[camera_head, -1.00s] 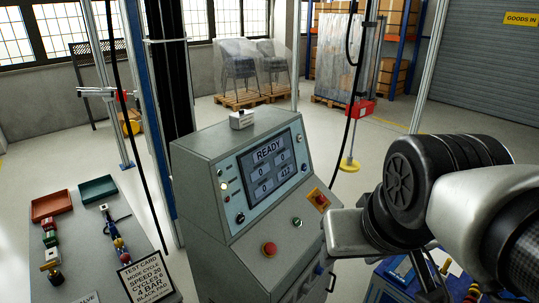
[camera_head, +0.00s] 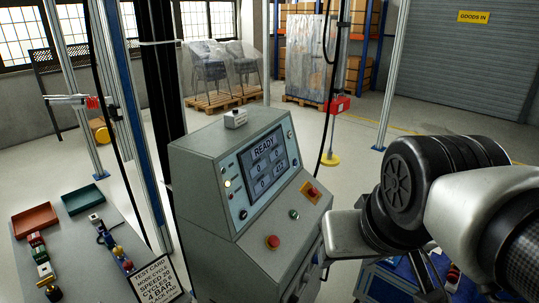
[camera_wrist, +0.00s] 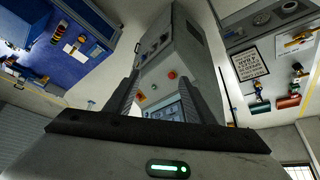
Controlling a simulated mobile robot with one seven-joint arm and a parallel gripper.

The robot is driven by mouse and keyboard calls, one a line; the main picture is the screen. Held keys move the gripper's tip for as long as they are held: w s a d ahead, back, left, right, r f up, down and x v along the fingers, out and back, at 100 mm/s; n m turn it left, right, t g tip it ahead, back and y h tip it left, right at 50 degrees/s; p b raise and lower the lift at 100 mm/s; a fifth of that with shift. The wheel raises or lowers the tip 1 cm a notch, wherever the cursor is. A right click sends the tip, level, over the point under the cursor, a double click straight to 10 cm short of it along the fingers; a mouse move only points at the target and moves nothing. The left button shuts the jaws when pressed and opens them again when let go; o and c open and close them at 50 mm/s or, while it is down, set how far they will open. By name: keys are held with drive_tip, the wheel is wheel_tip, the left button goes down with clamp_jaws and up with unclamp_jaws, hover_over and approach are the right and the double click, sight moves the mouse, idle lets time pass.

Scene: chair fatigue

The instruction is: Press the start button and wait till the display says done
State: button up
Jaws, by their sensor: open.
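The grey control console (camera_head: 200,180) stands in the middle of the head view. Its display (camera_head: 264,165) reads READY above several number boxes, one showing 412. The sloped panel has a red mushroom button (camera_head: 273,241), a small green round button (camera_head: 294,214) and a red knob on a yellow plate (camera_head: 313,192). I cannot read which is the start button. In the wrist view my gripper (camera_wrist: 165,80) is open and empty, its fingers spread before the console. The red mushroom button (camera_wrist: 171,75) and part of the display show between the fingers. Nothing touches the buttons.
A grey bench (camera_head: 85,255) at left holds a red tray (camera_head: 34,219), a green tray (camera_head: 82,199), valves and a test card (camera_head: 155,281). A blue-topped bench (camera_wrist: 62,45) lies on the console's other side. Open floor stretches behind.

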drive_tip(key=shift+w+d, duration=0.1)
drive_tip(key=shift+d, duration=0.05)
clamp_jaws()
idle(1.7)
